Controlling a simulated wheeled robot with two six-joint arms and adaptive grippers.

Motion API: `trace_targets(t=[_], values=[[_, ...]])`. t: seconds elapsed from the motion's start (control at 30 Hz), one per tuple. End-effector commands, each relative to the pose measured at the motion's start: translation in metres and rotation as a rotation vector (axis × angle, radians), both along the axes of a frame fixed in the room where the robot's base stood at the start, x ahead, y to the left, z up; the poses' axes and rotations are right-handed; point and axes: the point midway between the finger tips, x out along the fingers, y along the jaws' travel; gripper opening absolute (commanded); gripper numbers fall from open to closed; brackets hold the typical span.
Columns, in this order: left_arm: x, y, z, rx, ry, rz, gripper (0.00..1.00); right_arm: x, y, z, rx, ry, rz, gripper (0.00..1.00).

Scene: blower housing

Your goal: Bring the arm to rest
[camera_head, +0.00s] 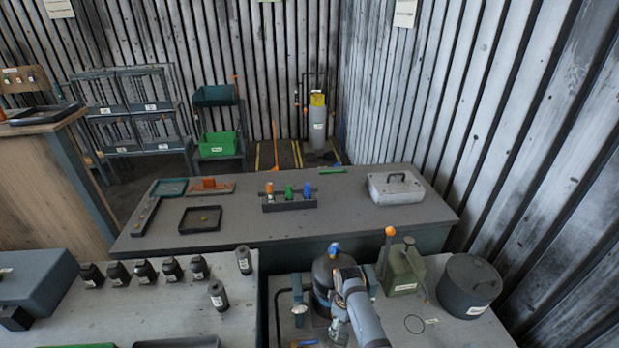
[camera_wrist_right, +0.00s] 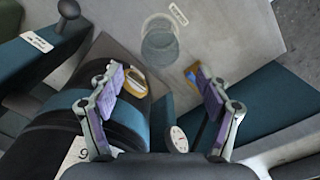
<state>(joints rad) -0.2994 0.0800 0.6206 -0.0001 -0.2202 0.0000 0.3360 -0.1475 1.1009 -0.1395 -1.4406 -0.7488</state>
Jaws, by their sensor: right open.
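My right arm (camera_head: 360,312) comes in from the bottom of the head view, over the right-hand front bench, beside a dark round tank (camera_head: 324,270). In the right wrist view my right gripper (camera_wrist_right: 160,88) is open, its two purple-padded fingers well apart with nothing between them. Below its left finger lies a black cylinder with a teal band (camera_wrist_right: 134,118); I cannot tell whether they touch. A small round gauge (camera_wrist_right: 178,138) shows between the finger bases. In the head view the right fingertips are hard to make out. My left gripper is not in view.
A green can (camera_head: 402,268) and a dark lidded drum (camera_head: 470,285) stand right of the arm. A ring outline (camera_head: 414,324) marks bare bench. Several black bottles (camera_head: 145,271) stand on the left bench. The middle bench holds trays (camera_head: 200,219), a colored-bottle rack (camera_head: 290,202) and a grey case (camera_head: 396,188).

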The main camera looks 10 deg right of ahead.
Motion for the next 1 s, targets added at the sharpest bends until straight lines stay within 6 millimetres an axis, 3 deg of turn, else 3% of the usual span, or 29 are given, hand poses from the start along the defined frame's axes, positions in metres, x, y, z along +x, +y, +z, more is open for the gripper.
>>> trace_targets(t=[0.17,0.3,0.4,0.7,1.0], values=[[-0.001,0.0,0.0,0.0,0.002,0.0,0.4,-0.024,-0.028,0.002,-0.014,-0.039,-0.134,0.77],[-0.001,0.0,0.0,0.0,0.001,0.0,0.4,-0.072,-0.068,0.027,-0.027,-0.125,-0.356,0.77],[0.0,0.0,0.0,0.0,0.0,0.0,0.4,-0.101,-0.083,0.05,-0.025,-0.176,-0.466,0.77],[-0.003,0.0,0.0,0.0,0.004,0.0,0.4,-0.157,-0.096,0.11,0.001,-0.275,-0.635,0.77],[-0.001,0.0,0.0,0.0,0.001,0.0,0.4,-0.195,-0.093,0.16,0.042,-0.332,-0.722,0.77]])
